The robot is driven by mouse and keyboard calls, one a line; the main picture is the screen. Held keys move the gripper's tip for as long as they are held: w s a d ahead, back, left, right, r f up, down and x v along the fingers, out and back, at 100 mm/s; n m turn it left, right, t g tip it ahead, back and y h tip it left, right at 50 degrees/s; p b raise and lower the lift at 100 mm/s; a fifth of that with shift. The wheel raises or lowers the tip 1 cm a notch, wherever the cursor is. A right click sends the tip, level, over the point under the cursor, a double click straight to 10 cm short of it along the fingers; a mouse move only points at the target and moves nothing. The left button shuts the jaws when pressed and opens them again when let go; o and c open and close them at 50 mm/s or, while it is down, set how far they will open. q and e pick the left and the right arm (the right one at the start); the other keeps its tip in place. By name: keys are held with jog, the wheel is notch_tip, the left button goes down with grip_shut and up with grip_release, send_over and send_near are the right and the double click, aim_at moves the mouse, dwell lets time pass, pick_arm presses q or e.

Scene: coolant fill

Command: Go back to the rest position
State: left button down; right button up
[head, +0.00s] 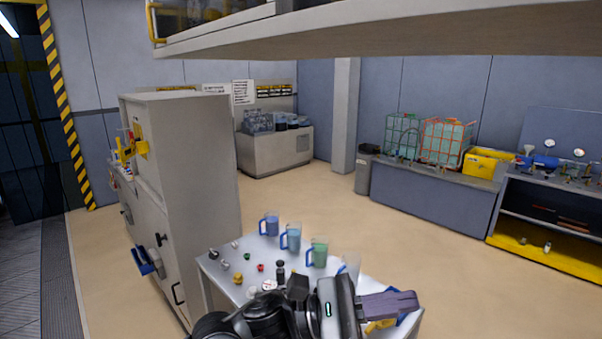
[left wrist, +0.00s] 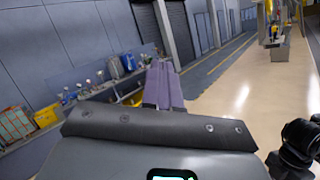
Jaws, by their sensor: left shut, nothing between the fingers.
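My left gripper (head: 398,304) shows at the bottom of the head view, in front of the right end of a small light table (head: 228,288). Its purple-grey fingers are closed together with nothing between them. They also show in the left wrist view (left wrist: 164,88), pointing out over the room. My left arm hides part of the table. My right gripper cannot be made out in the head view.
Jugs (head: 290,238) with blue and green contents stand along the table's far edge, with several small caps near them. A tall grey cabinet (head: 205,160) stands left of the table. A beige overhead ledge (head: 400,32) crosses the top. Open floor (head: 400,240) lies beyond the table.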

pick_arm(q)
jog(key=s+a+f+n+t+y, duration=0.2)
jog(key=a+f+n+t+y, duration=0.15)
jog(key=f+n+t, duration=0.7)
jog(key=s+a+f+n+t+y, duration=0.1)
jog(key=a+f+n+t+y, duration=0.4)
jog(key=f+n, duration=1.05)
jog(key=s+a+f+n+g+y, duration=0.1)
jog(key=s+a+f+n+y, duration=0.45)
jog(key=a+f+n, duration=0.3)
jog(key=s+a+f+n+g+y, duration=0.2)
jog(key=s+a+f+n+y, duration=0.3)
jog(key=a+f+n, duration=0.4)
jog(key=s+a+n+g+y, duration=0.2)
jog(key=s+a+n+g, duration=0.55)
jog(key=n, duration=0.65)
notch_tip(320, 180, up, 25)
jog(key=s+a+n+p, duration=0.1)
jog(key=s+p, duration=0.1)
jog(key=p, duration=2.3)
jog(key=shift+s+a+r+t+p, duration=0.2)
jog(key=shift+t+p, duration=0.1)
jog(key=shift+t, duration=0.1)
